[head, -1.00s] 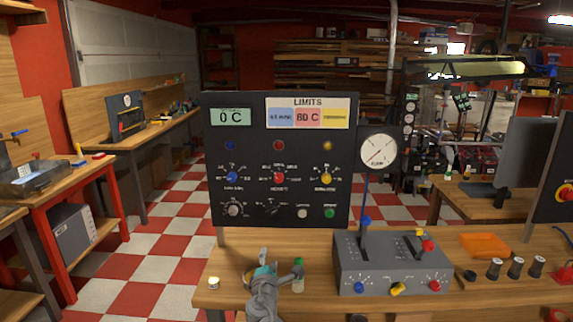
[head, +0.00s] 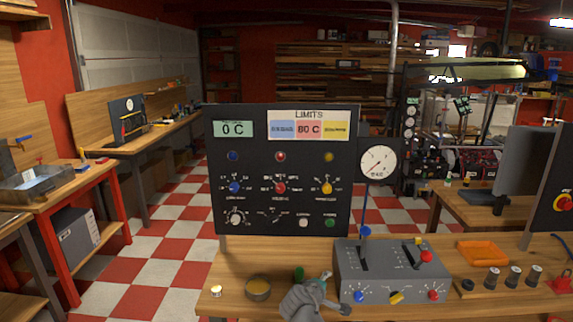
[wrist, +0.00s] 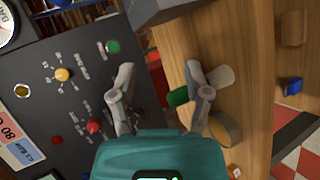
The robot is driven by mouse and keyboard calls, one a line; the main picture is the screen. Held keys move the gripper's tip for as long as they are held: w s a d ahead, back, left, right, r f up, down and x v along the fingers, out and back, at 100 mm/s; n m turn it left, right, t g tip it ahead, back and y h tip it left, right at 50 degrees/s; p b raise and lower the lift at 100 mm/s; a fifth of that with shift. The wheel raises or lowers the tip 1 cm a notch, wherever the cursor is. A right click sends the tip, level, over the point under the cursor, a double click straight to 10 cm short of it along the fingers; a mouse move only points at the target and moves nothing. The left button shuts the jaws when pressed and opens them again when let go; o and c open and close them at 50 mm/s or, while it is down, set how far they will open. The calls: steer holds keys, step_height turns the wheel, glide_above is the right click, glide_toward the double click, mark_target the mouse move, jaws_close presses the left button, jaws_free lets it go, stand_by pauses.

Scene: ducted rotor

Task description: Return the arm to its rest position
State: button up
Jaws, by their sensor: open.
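My gripper (head: 334,291) is low over the front of the wooden bench (head: 235,309), just left of the grey control box (head: 393,265). In the wrist view its two grey fingers (wrist: 163,84) are spread apart with nothing clasped between them. A bottle with a green part (head: 298,273) is beside the gripper, partly hidden by it. In the wrist view its green part (wrist: 177,97) shows beside one finger, which covers some of it. My arm comes in from the bottom of the head view.
The black panel (head: 282,130) with dials and a "LIMITS" sign stands behind the gripper. A round brass-coloured dish (head: 258,288) and a small white-topped piece (head: 216,291) are on the bench to the left. An orange tray (head: 484,252) and dark cylinders (head: 491,277) are on the right.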

steer(key=s+d+f+m+g+y+p, duration=0.1)
steer(key=s+d+m+g+y+p, duration=0.2)
steer(key=s+m+g, duration=0.2)
steer(key=s+d+f+m+g+y+p, duration=0.2)
steer(key=s+d+m+g+y+p, duration=0.1)
steer(key=s+m+g, duration=0.3)
steer(key=shift+s+f, duration=0.3)
steer(key=shift+s, duration=0.7)
stand_by(1.2)
